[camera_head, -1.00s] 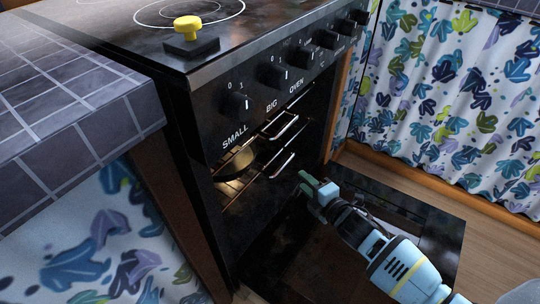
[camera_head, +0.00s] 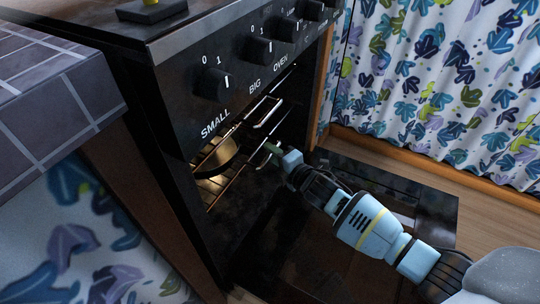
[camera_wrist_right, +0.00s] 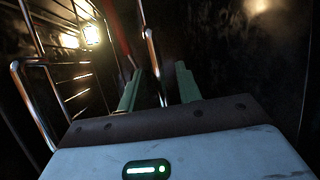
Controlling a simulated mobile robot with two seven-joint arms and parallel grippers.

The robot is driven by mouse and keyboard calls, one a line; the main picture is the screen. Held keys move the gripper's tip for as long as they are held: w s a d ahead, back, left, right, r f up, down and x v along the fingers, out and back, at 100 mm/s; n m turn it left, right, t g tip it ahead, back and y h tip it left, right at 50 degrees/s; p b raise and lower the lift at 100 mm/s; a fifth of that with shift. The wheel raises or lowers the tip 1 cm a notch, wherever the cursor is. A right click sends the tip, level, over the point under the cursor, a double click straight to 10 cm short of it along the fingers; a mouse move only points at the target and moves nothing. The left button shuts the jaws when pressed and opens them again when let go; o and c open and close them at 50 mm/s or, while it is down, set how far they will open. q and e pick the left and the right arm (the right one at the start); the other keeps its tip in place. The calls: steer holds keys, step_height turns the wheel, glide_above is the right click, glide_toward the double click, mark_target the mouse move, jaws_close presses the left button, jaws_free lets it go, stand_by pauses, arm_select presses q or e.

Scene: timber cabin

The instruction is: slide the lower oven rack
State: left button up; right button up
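The lower oven rack (camera_head: 232,180) shows as thin metal wires inside the dark oven, below the upper rack (camera_head: 268,112). A round brass-coloured pan (camera_head: 220,158) sits inside at rack level. My right gripper (camera_head: 270,153) is at the oven mouth, by the front of the lower rack, and hides part of it. In the right wrist view its two green fingers (camera_wrist_right: 158,88) stand apart, with a metal rack bar (camera_wrist_right: 151,48) running between them. I cannot tell whether they touch the bar. My left gripper is not in view.
The oven door (camera_head: 420,195) is folded down in front of the oven, under my right arm. Control knobs (camera_head: 215,84) line the panel above. A tiled counter (camera_head: 50,100) stands at left. A patterned curtain (camera_head: 430,80) hangs at right above the wood floor.

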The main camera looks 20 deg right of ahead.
steer(key=shift+w+a, duration=0.15)
steer(key=shift+w, duration=0.45)
jaws_close()
